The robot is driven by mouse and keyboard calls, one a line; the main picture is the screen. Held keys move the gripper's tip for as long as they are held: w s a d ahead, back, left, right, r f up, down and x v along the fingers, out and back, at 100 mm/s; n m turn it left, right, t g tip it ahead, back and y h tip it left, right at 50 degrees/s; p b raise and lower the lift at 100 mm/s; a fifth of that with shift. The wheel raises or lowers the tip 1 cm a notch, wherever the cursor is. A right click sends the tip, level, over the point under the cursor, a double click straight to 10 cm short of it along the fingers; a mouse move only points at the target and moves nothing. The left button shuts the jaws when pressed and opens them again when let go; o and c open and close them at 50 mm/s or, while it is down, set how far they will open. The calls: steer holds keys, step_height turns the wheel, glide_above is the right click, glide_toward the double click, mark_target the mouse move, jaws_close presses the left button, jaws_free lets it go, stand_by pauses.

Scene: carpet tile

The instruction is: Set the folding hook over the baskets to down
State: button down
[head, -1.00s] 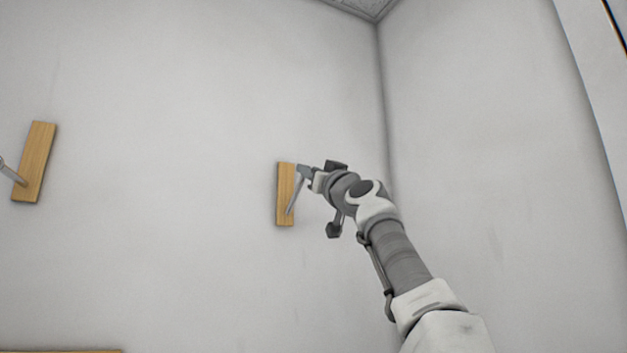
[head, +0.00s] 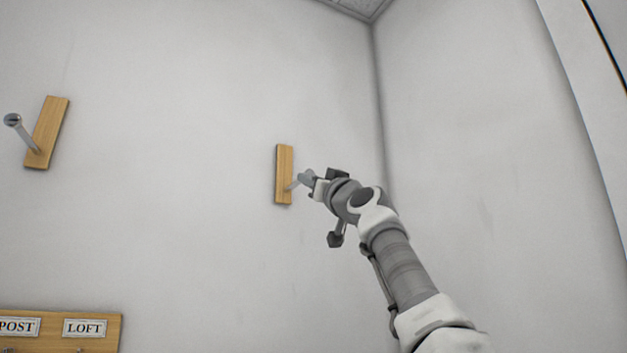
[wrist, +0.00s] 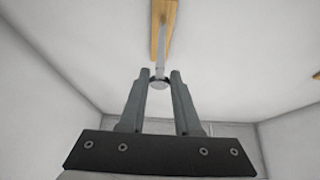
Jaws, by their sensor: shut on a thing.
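A folding hook (head: 293,185), a pale metal arm on a wooden backplate (head: 284,172), is mounted on the wall near the corner. My gripper (head: 308,178) is at the outer end of this hook. In the wrist view my gripper (wrist: 160,82) has a finger on each side of the hook's round end, and the hook arm (wrist: 161,55) runs from there to the wooden plate (wrist: 163,22). The hook sticks out from the wall, tilted somewhat upward. My fingers partly hide its end in the head view. No baskets are in view.
A second hook (head: 22,133) on a wooden plate (head: 48,132) sticks out from the wall at the left. A wooden board (head: 110,340) with labels reading POST and LOFT is at the lower left. A side wall (head: 480,150) stands to the right. The wall between the hooks is bare.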

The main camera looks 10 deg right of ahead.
steer(key=shift+w+a+f, duration=0.15)
steer(key=shift+w+f, duration=0.35)
steer(key=shift+f, duration=0.1)
steer(key=c, duration=1)
jaws_free()
steer(key=shift+o, duration=1.1)
steer(key=shift+w+f, duration=0.1)
steer(key=shift+w, duration=0.1)
steer(key=shift+o, duration=0.6)
steer(key=shift+s+r, duration=0.25)
steer(key=shift+s, duration=0.1)
